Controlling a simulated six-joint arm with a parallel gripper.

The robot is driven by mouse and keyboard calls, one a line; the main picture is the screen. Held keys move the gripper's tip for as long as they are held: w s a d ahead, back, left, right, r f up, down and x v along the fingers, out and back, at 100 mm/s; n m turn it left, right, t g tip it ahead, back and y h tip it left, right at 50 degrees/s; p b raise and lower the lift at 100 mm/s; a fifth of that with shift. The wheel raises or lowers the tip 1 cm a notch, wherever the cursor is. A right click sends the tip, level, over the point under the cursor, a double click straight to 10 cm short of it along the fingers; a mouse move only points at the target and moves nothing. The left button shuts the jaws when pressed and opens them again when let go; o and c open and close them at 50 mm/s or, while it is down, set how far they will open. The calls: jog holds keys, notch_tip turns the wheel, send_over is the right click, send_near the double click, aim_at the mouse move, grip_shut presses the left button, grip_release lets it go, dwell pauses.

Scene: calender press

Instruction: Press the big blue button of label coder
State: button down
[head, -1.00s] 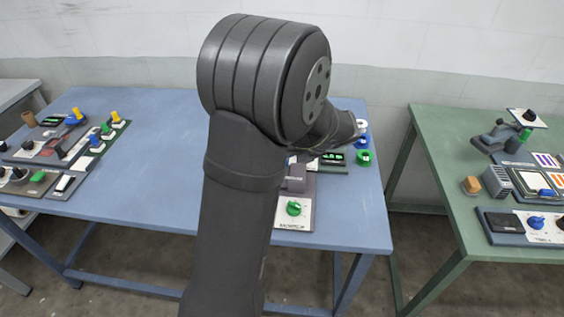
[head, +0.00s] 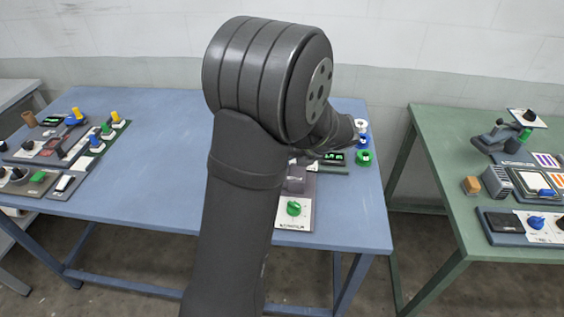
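My arm fills the middle of the head view, and my gripper is hidden behind it. I cannot tell which panel is the label coder, because the lettering is too small to read. Blue controls show in several places: a blue button (head: 95,140) on a left panel, a blue round control (head: 536,222) on the green table, and a blue part (head: 362,143) of a small item past my arm. None is visibly touched by my gripper.
A blue table (head: 150,180) lies under my arm, its middle left clear. A panel with a green knob (head: 293,208) stands by the front edge. A green cylinder (head: 363,158) is at right. A gap separates the green table (head: 445,150), which holds several devices and a wooden block (head: 471,185).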

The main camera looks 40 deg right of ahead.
jog(key=shift+f, duration=0.5)
dwell(0.3)
jog(key=shift+r, duration=1.2)
jog(key=shift+r, duration=2.5)
notch_tip(320, 180, up, 4)
jog(key=shift+f, duration=0.1)
